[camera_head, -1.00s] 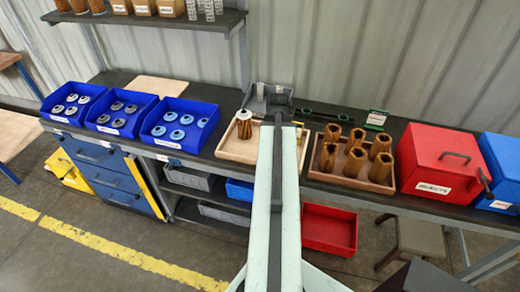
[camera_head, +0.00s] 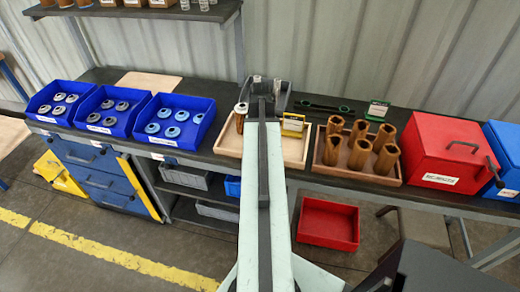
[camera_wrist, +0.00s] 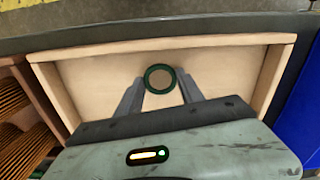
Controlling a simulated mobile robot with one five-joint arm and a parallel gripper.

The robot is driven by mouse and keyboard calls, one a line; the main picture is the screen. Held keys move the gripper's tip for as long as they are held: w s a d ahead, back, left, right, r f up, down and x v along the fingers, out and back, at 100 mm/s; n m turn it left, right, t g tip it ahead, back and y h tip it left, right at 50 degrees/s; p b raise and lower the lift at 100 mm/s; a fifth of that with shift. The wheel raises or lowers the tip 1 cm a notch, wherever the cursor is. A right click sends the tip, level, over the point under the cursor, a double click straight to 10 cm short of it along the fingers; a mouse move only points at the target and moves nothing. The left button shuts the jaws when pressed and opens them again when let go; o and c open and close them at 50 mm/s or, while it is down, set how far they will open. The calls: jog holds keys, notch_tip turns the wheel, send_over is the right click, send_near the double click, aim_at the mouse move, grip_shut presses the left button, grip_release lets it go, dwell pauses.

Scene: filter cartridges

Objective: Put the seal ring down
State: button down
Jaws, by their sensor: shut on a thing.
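In the wrist view, a dark green seal ring (camera_wrist: 148,79) lies between the two grey fingers of my gripper (camera_wrist: 161,84), which is shut on it. The light wooden tray (camera_wrist: 95,50) is below, and pale wood shows around the ring. I cannot tell the ring's height over the tray floor. In the head view, the tray (camera_head: 228,143) stands mid-bench, and my arm hides the ring and fingertips. A brown filter cartridge with a white cap (camera_head: 241,108) stands upright at the tray's left side.
Right of the tray, a brown tray (camera_head: 345,173) holds several cartridges, with a red box (camera_head: 440,150) beyond. Blue bins (camera_head: 190,107) with rings stand on the left. A yellow-fronted item (camera_head: 292,124) shows beside my arm. A green-and-white card (camera_head: 377,110) stands at the back.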

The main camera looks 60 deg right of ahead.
jog(key=shift+f, duration=0.4)
jog(key=c, duration=0.7)
grip_release()
jog(key=shift+c, duration=0.2)
notch_tip(320, 180, up, 12)
jog(key=p, duration=1.2)
jog(key=shift+r, duration=0.2)
